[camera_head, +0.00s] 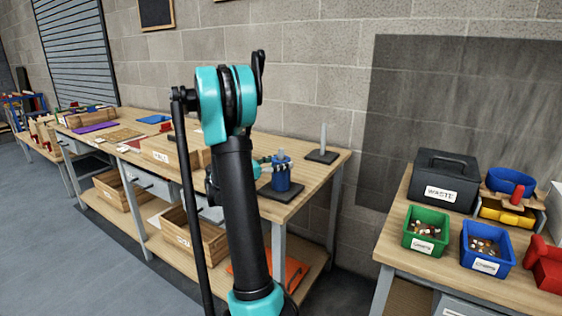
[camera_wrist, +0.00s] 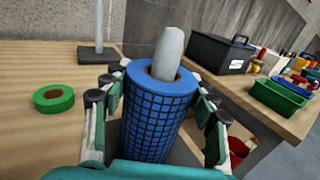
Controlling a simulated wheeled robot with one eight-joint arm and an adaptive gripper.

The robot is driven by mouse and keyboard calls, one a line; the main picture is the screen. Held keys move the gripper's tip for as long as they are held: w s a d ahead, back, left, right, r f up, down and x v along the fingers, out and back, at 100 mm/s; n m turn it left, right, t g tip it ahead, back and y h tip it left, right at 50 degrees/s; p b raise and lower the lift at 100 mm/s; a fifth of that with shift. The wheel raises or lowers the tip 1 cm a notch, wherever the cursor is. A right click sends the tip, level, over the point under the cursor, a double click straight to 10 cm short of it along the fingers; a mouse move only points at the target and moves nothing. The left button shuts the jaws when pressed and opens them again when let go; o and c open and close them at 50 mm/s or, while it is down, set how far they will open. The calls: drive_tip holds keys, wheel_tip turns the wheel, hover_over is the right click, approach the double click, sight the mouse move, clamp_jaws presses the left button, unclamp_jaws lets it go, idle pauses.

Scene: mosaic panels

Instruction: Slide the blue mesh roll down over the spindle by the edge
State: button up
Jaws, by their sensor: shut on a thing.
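The blue mesh roll (camera_wrist: 152,118) stands upright between the fingers of my gripper (camera_wrist: 158,98), which is shut on its sides. A pale grey spindle (camera_wrist: 168,52) comes up through the roll's core, and its rounded tip shows well above the roll's top. In the head view the roll (camera_head: 281,178) is around this spindle, over a dark base plate (camera_head: 272,194) near the table's right front edge. The roll's lower end is close to the plate; I cannot tell whether it touches. My gripper (camera_head: 268,168) is partly hidden behind my arm.
A second, bare spindle (camera_head: 323,138) stands on its own plate at the back corner. A green tape roll (camera_wrist: 54,98) lies left of the roll. A side table to the right holds a black waste box (camera_head: 443,181) and green and blue bins (camera_head: 426,231).

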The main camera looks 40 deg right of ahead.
idle(0.3)
drive_tip(key=o, duration=1.5)
drive_tip(key=a, duration=0.4)
drive_tip(key=w+a, duration=0.1)
drive_tip(key=a, duration=0.7)
drive_tip(key=shift+w, duration=0.25)
drive_tip(key=shift+f, duration=0.1)
